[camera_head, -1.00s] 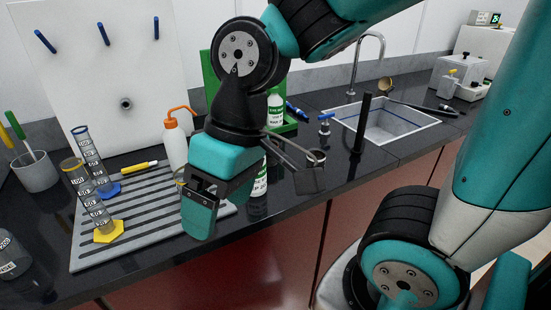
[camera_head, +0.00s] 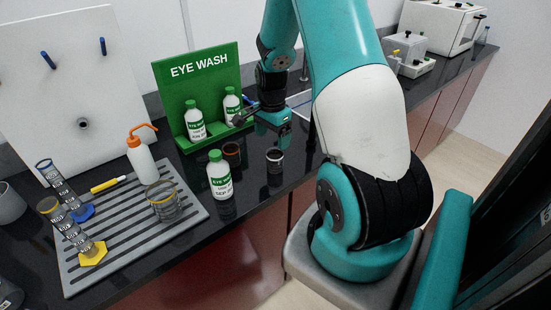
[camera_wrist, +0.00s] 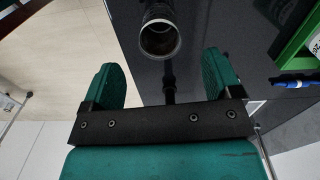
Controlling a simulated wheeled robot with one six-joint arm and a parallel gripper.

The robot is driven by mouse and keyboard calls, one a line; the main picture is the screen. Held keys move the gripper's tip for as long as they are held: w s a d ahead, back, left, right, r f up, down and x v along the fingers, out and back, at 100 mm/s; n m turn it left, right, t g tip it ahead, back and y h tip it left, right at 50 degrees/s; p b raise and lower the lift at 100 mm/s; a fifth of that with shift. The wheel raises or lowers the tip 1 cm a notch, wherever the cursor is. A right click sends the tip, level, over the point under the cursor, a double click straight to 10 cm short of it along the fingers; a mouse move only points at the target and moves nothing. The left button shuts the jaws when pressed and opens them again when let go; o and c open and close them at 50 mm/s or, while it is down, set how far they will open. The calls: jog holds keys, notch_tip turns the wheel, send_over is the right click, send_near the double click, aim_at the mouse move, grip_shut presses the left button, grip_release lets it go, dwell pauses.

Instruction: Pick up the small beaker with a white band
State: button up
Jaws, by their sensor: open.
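A small dark-looking beaker with a pale band near its rim (camera_head: 275,157) stands upright on the black counter near its front edge. In the wrist view, a round-mouthed beaker (camera_wrist: 159,37), seen from above, lies beyond the fingertips and roughly between their lines. My gripper (camera_head: 280,136) is above and just behind the banded beaker in the head view. In the wrist view my gripper (camera_wrist: 160,62) has its two teal fingers wide apart with nothing between them.
A brown-rimmed beaker (camera_head: 232,151) and an eye wash bottle (camera_head: 219,177) stand left of the banded beaker. The green eye wash stand (camera_head: 180,80) is behind. The grey rack (camera_head: 120,255) carries a glass beaker (camera_head: 162,203) and cylinders.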

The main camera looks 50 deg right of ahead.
aim_at(275, 159)
notch_tip(275, 159, down, 4)
jog(key=shift+f+p, duration=0.15)
jog(key=shift+p, duration=0.25)
jog(key=shift+s+d+f+p, duration=0.15)
jog(key=shift+f+p, duration=0.5)
jog(key=shift+f, duration=0.65)
jog(key=shift+d+f+p, duration=0.2)
jog(key=shift+f+p, duration=0.4)
jog(key=shift+f, duration=0.7)
jog(key=shift+c, duration=0.4)
jog(key=c, duration=0.9)
